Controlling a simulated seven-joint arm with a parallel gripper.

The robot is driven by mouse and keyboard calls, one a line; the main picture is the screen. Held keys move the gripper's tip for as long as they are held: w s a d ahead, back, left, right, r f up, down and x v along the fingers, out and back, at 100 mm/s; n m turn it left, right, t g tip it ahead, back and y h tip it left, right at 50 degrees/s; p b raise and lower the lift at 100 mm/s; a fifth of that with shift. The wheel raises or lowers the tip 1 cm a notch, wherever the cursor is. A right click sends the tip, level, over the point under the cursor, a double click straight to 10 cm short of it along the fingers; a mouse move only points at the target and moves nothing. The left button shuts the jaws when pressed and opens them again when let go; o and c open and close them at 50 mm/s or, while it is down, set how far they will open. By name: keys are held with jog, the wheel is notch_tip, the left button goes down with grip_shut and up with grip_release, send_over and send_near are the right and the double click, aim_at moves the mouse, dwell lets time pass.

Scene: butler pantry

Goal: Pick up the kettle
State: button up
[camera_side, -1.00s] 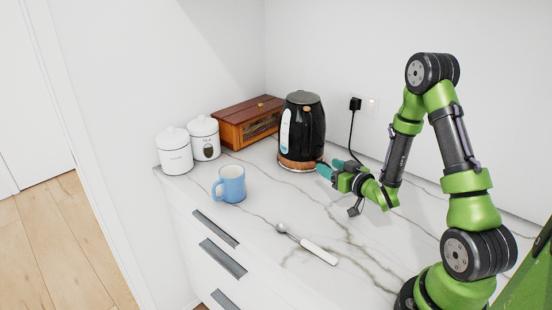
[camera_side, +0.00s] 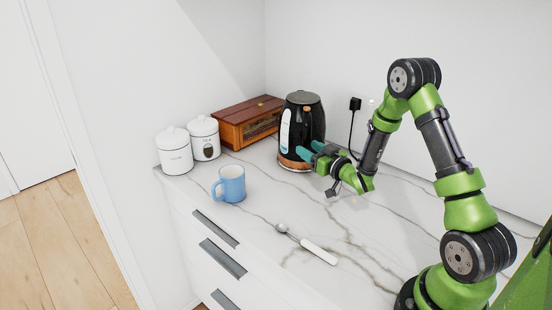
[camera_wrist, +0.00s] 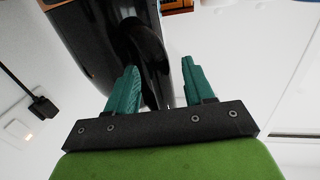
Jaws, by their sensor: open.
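The black kettle (camera_side: 300,118) stands upright on its copper-coloured base on the marble counter, in the middle of the side view. In the wrist view the kettle's dark body (camera_wrist: 105,35) fills the top centre, with its curved handle (camera_wrist: 150,50) between my fingertips in the picture. My gripper (camera_side: 308,154) is at the kettle's right front side, low on the body. In the wrist view its two teal fingers (camera_wrist: 160,80) are apart, one on each side of the handle. I cannot tell whether either finger touches it.
A blue mug (camera_side: 231,184) stands left of the gripper, with a white-handled spoon (camera_side: 306,244) in front. Two white canisters (camera_side: 174,152) and a wooden bread box (camera_side: 247,122) stand behind left. A black plug and cord (camera_side: 354,106) hang on the back wall.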

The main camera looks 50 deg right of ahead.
grip_shut()
dwell(1.3)
jog(key=shift+w+r, duration=0.1)
jog(key=shift+r, duration=0.2)
